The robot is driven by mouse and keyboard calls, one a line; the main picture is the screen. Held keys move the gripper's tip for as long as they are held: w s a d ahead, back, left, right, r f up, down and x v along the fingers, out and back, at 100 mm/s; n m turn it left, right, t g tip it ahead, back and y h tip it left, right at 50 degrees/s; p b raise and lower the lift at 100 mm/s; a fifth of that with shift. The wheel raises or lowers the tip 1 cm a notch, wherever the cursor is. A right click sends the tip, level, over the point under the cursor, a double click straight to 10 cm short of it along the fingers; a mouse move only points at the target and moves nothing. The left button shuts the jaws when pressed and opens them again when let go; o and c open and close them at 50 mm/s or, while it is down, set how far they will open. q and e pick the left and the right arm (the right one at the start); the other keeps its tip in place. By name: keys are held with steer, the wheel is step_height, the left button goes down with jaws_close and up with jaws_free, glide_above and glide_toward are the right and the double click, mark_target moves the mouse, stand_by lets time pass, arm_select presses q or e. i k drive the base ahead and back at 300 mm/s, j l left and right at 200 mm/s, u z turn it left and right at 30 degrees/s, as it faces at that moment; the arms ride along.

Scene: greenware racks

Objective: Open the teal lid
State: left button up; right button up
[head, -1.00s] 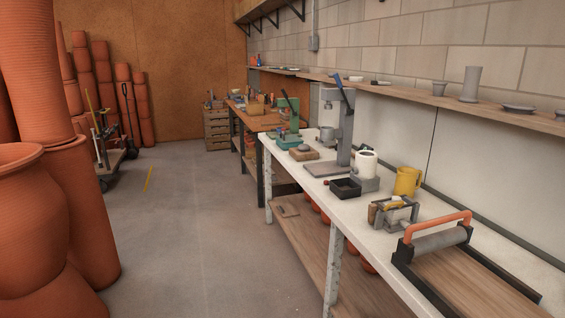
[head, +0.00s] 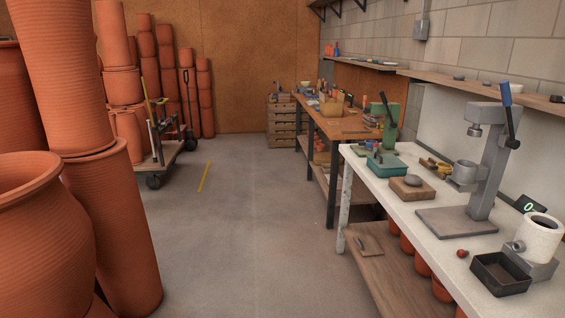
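A teal box-like thing (head: 387,166) sits near the far end of the white-topped bench, with small dark items on it. It is too small to tell whether its top is a lid, or whether it is open or shut. No other teal lid shows clearly. Neither of my grippers is in view.
The white bench (head: 437,210) on the right holds a grey press (head: 492,165), a black tray (head: 500,273) and a wooden block (head: 412,188). Tall terracotta pots (head: 110,215) stand on the left, with a cart (head: 160,165) behind. The grey floor (head: 248,240) between is clear.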

mark_target(387, 161)
steer(key=i+z, duration=0.2)
steer(key=i, duration=0.75)
steer(key=i+j+z, duration=0.25)
steer(key=i, duration=0.65)
steer(key=l, duration=0.1)
